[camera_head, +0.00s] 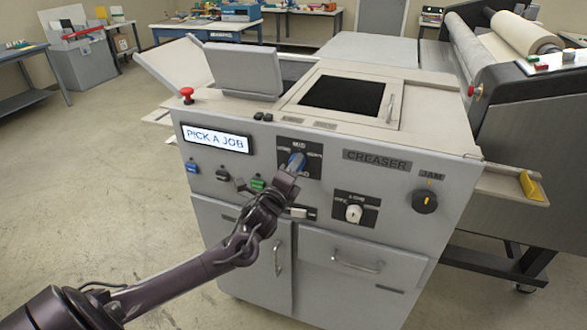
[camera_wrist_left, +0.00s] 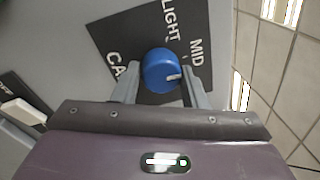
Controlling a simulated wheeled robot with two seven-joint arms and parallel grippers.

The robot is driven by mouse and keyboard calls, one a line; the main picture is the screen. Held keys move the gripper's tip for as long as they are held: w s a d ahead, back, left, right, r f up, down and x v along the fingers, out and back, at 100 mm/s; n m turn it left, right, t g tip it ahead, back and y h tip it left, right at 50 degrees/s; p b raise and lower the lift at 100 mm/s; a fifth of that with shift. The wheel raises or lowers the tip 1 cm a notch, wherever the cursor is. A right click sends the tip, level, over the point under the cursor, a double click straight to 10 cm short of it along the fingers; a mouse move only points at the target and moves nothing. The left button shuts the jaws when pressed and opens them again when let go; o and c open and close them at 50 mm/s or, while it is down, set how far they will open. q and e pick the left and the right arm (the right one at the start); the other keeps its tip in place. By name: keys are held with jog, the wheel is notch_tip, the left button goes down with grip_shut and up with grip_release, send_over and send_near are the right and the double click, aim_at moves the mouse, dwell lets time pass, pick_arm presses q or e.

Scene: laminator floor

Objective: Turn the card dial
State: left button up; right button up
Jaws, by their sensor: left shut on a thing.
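The card dial (camera_head: 297,161) is a blue round knob on a black plate on the front panel of a grey machine. In the left wrist view the dial (camera_wrist_left: 158,66) shows a white mark toward its right side, near and a little below the word MID. LIGHT is above it, and a partly hidden label starting CA is at lower left. My left gripper (camera_head: 289,170) has its fingers on either side of the dial and is shut on it. My right gripper is out of view.
A lit screen (camera_head: 216,138) reads PICK A JOB. Nearby are a white knob (camera_head: 354,213), a black JAM knob (camera_head: 425,200), small coloured buttons and a red mushroom button (camera_head: 186,92). Door and drawer handles (camera_head: 357,265) stick out below. Floor at left is clear.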

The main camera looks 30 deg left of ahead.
pick_arm(q)
jog(key=shift+d+n+g+y+p, duration=0.25)
jog(key=shift+n+y, duration=0.35)
jog(key=shift+n, duration=2.95)
jog(key=shift+a+n+g+y+p, duration=0.1)
jog(key=shift+n+y+p, duration=0.35)
jog(key=shift+n, duration=3.1)
jog(key=o, duration=1)
